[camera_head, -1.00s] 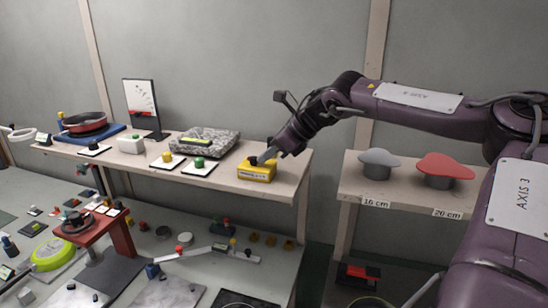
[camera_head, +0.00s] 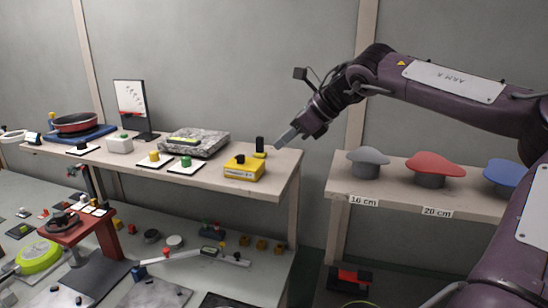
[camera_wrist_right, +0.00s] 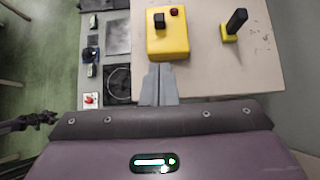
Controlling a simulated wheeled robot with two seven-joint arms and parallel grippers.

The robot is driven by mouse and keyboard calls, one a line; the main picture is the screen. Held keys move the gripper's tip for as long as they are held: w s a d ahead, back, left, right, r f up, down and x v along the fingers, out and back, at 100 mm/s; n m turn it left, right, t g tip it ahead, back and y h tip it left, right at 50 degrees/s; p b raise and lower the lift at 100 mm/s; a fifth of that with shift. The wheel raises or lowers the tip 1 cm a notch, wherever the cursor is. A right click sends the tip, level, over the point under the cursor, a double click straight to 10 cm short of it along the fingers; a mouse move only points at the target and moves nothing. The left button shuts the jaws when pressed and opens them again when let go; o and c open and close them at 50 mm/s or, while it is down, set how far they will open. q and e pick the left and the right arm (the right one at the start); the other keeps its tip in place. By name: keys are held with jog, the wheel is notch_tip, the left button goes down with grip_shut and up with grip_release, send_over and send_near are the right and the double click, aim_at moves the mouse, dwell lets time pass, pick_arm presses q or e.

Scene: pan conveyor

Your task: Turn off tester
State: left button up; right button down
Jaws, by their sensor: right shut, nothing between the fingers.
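The tester appears to be the yellow box (camera_head: 243,171) near the right end of the wooden shelf, with a black knob on top. In the right wrist view the yellow box (camera_wrist_right: 168,42) shows the black knob and a small dark red lamp or button. My right gripper (camera_head: 280,146) is shut and empty, held in the air to the right of the box and apart from it. Its closed fingers (camera_wrist_right: 159,72) point toward the box's near edge in the wrist view. What seems to be my left gripper (camera_wrist_right: 38,119) shows small and dark at the left edge there.
A black upright handle on a yellow base (camera_head: 260,148) stands behind the box. Buttons on white plates (camera_head: 184,165) and a grey stone slab (camera_head: 196,141) lie left of it. A right-hand shelf (camera_head: 400,197) holds grey, red and blue mushroom-shaped pieces. A cluttered lower table lies below.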

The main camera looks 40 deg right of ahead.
jog(key=v, duration=0.4)
jog(key=shift+s+d+f+b, duration=0.15)
jog(key=shift+s+d+b, duration=0.05)
jog(key=shift+b, duration=0.1)
jog(key=shift+s, duration=0.1)
